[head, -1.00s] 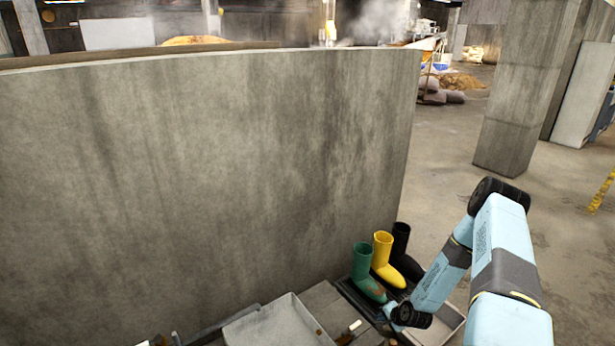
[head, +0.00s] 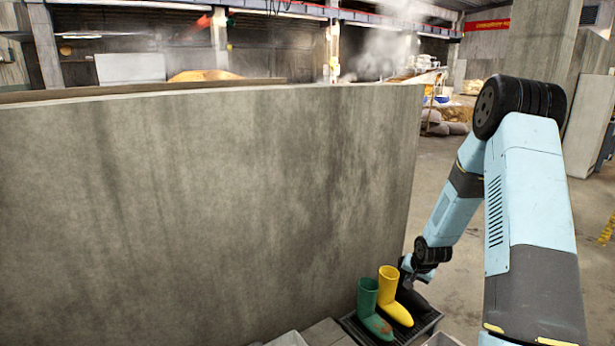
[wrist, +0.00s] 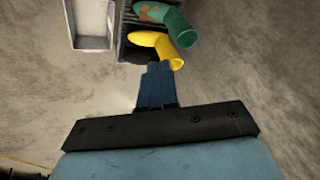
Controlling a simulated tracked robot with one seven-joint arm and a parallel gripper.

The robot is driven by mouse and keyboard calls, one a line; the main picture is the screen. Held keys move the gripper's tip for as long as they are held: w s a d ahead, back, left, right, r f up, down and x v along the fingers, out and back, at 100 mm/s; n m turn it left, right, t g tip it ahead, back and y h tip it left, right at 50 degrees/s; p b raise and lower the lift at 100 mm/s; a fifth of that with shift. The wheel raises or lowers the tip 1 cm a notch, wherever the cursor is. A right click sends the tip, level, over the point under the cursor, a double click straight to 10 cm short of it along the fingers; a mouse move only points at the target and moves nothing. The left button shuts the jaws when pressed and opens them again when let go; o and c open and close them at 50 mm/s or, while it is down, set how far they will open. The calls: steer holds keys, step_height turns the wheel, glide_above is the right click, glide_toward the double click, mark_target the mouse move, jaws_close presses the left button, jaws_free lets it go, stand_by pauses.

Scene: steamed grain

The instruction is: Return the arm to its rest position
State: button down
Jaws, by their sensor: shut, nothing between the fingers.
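My arm rises on the right of the head view, bent at a high elbow, with the forearm sloping down to the left. My gripper (head: 408,282) hangs at its end, above or beside the rubber boots; its fingers show small and dark there. In the wrist view my gripper (wrist: 156,80) is shut, with its blue-grey fingers together and nothing between them. The fingertips overlap the boot tray in that picture; I cannot tell the height between them.
A green boot (head: 370,312) and a yellow boot (head: 395,300) stand on a dark tray (head: 432,322); a black boot is mostly hidden. A tall concrete wall (head: 200,200) fills the left. A pillar (head: 525,50) stands behind my arm. A pale bin (wrist: 90,25) lies beside the tray.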

steer(key=s+a+r+n+h, duration=0.1)
steer(key=s+r, duration=0.3)
steer(key=r, duration=0.5)
steer(key=s+a+r+n, duration=0.1)
steer(key=s+a+r, duration=0.15)
steer(key=r, duration=0.65)
steer(key=s+a+r+n+h, duration=0.1)
steer(key=s+r, duration=0.4)
steer(key=r, duration=0.5)
steer(key=s+a+r+n, duration=0.1)
steer(key=s+r, duration=0.3)
steer(key=s, duration=0.4)
steer(key=s+a+r+n+y, duration=0.1)
steer(key=s+a+r, duration=0.2)
steer(key=s, duration=0.6)
steer(key=s+a+r, duration=0.2)
steer(key=s+r, duration=0.4)
steer(key=s, duration=0.3)
steer(key=shift+s+n, duration=0.2)
steer(key=shift+n, duration=0.2)
